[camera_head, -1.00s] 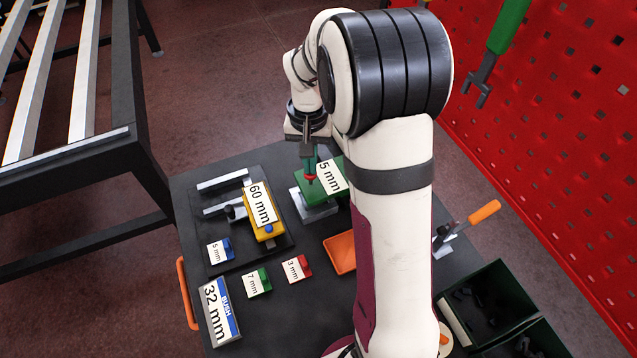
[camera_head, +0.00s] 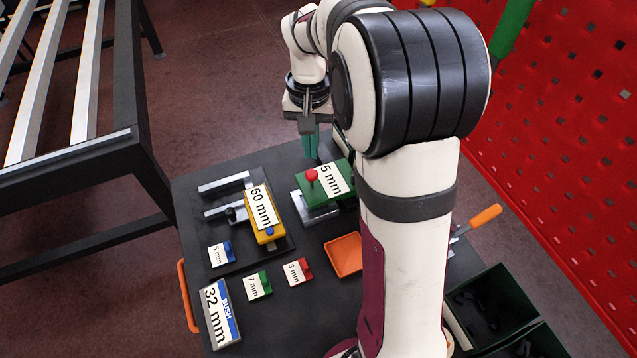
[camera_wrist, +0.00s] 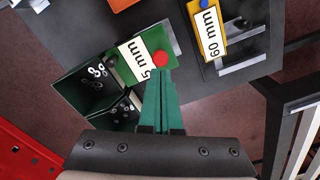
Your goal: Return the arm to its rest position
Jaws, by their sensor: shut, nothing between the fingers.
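My gripper (camera_head: 311,143) hangs from my raised arm above the far edge of the dark table (camera_head: 200,190). Its green fingers are shut together with nothing between them. They also show in the wrist view (camera_wrist: 160,88), pointing toward the red knob of a green 5 mm block. That green block (camera_head: 312,196) sits on a metal piece on the table, with its red knob (camera_head: 311,175) on top. The fingers appear apart from the knob, behind and above it. My arm hides part of the table's right side.
A yellow 60 mm block (camera_head: 265,235) stands left of the green block. Small 5 mm (camera_head: 219,253), 7 mm and red tags and a 32 mm box (camera_head: 216,315) lie in front. An orange tray (camera_head: 344,254), dark bins (camera_head: 495,305) and a red perforated wall (camera_head: 580,130) are right.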

